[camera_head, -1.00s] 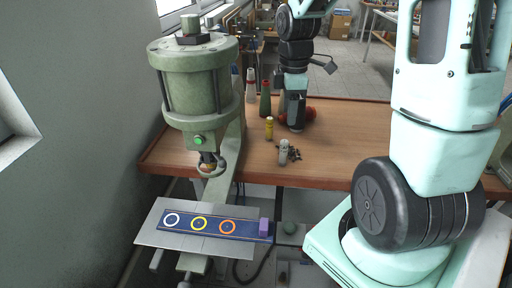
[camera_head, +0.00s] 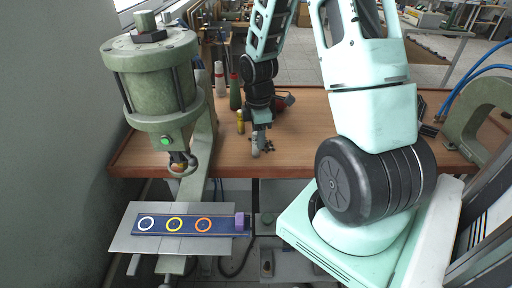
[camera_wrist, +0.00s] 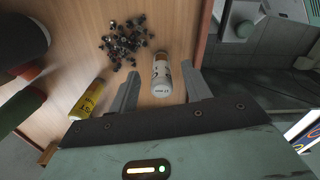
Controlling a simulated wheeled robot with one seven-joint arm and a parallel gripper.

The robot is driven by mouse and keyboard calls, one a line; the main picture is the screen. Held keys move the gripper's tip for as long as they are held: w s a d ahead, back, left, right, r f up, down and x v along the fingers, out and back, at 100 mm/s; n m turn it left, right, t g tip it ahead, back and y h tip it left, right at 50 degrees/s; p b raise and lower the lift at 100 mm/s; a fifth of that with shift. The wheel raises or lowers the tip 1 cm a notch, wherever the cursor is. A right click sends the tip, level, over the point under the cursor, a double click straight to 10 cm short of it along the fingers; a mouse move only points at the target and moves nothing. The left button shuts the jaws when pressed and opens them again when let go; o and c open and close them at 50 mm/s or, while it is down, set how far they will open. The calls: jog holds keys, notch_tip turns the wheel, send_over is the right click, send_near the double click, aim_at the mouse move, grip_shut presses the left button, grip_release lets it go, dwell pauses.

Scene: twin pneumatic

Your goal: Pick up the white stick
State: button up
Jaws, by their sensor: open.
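The white stick (camera_head: 255,149) is a short pale cylinder on the wooden table (camera_head: 310,160), near its front edge. In the wrist view the white stick (camera_wrist: 161,79) lies between the two fingers, with dark print on its side. My gripper (camera_wrist: 160,72) is open, one finger on each side of the stick, and a gap shows on both sides. In the head view my gripper (camera_head: 262,141) is down at the stick and partly overlaps it. I cannot tell the exact height of the fingertips over the table.
A yellow stick (camera_wrist: 87,100) lies left of the fingers; it also shows in the head view (camera_head: 240,122). Small dark parts (camera_wrist: 124,42) are piled close by. A green bottle (camera_head: 235,95) and a white-and-red bottle (camera_head: 219,80) stand behind. A green press (camera_head: 155,85) is at left.

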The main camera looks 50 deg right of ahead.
jog(key=shift+w+a+f+p, duration=0.15)
jog(key=shift+f+p, duration=0.1)
jog(key=shift+f, duration=1)
jog(key=shift+w+a+f+p, duration=0.1)
jog(key=shift+f+p, duration=0.15)
jog(key=shift+f, duration=1)
grip_shut()
